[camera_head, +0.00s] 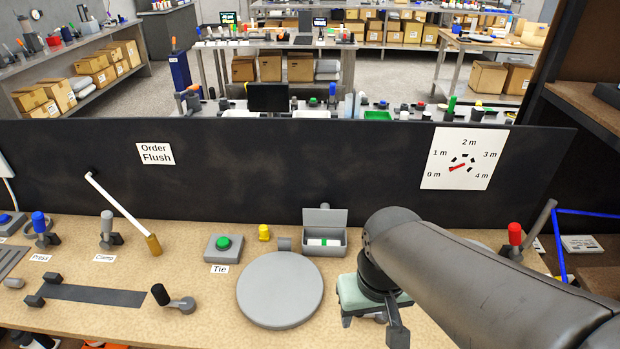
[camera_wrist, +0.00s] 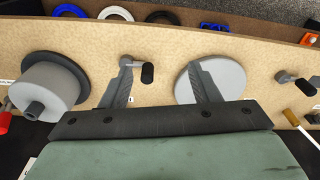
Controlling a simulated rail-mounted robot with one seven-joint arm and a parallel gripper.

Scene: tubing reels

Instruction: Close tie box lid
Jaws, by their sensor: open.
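The tie box (camera_head: 312,249) is a small grey box on the bench near the black back panel. Its lid (camera_head: 325,217) stands raised at the back edge, so the box is open. A white item with a green part shows inside. My gripper (camera_head: 375,326) is in front of the box and to its right, apart from it, and my forearm reaches in from the right. In the wrist view my gripper (camera_wrist: 162,70) has its two fingers spread with nothing between them. The tie box is not visible in the wrist view.
A grey round disc (camera_head: 280,290) lies left of my gripper. A green button box (camera_head: 224,247) labelled Tie and a yellow knob (camera_head: 264,233) stand left of the tie box. The black panel (camera_head: 300,165) rises behind. A red-topped handle (camera_head: 515,236) stands at the right.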

